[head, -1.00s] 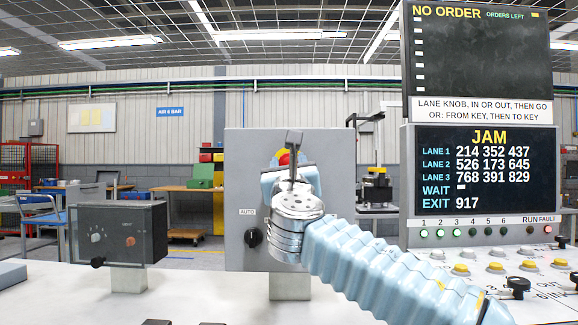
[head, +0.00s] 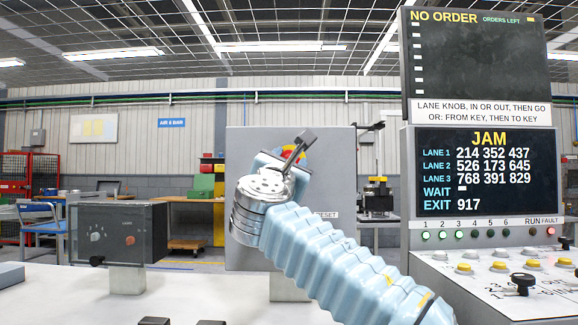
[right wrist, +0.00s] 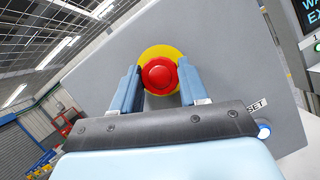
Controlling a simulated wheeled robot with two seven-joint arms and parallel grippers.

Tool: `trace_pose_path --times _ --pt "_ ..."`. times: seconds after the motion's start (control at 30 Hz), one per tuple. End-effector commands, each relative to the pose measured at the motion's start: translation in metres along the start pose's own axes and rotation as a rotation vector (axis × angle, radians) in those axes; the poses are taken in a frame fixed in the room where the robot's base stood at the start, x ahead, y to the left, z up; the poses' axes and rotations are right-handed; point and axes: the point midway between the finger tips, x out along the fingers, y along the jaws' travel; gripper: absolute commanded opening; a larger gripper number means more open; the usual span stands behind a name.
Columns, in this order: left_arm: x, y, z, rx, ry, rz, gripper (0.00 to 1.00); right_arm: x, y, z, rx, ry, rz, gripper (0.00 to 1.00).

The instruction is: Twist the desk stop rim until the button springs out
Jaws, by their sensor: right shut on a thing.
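The desk stop is a red mushroom button (right wrist: 159,75) on a yellow ring (right wrist: 153,53), set on a grey upright panel (head: 334,170). In the right wrist view my right gripper (right wrist: 160,82) has its two blue fingers on either side of the red rim, shut on it. In the head view my right gripper (head: 290,157) is tilted and its wrist hides most of the button; a little red and yellow shows behind it. Whether the button is in or out cannot be told. My left gripper is not in view.
A control desk (head: 500,285) with knobs and buttons stands at right under a screen (head: 488,172) reading JAM. A dark box (head: 117,232) with knobs stands at left on the white bench (head: 200,300). The panel's lettering is partly hidden by my arm.

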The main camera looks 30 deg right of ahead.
Motion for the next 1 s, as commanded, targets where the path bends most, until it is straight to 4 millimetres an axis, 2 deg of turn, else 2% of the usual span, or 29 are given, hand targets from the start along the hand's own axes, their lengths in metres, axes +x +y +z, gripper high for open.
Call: trace_pose_path --times 0.3,0.7,0.73,0.9,1.0 --pt "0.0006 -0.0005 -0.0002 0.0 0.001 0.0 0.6 0.0004 0.0001 0.0008 0.075 -0.001 -0.031 0.13" --pt "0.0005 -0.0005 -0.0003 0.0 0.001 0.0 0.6 0.0004 0.0001 0.0013 0.08 -0.002 -0.033 0.13" --pt "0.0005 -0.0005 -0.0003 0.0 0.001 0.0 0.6 0.0004 0.0001 0.0013 0.08 -0.002 -0.033 0.47" --pt "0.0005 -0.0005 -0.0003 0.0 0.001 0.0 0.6 0.0003 0.0001 0.0011 0.079 -0.001 -0.033 0.7" --pt "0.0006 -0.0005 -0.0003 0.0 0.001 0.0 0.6 0.0002 0.0001 0.001 0.079 -0.001 -0.033 0.7"
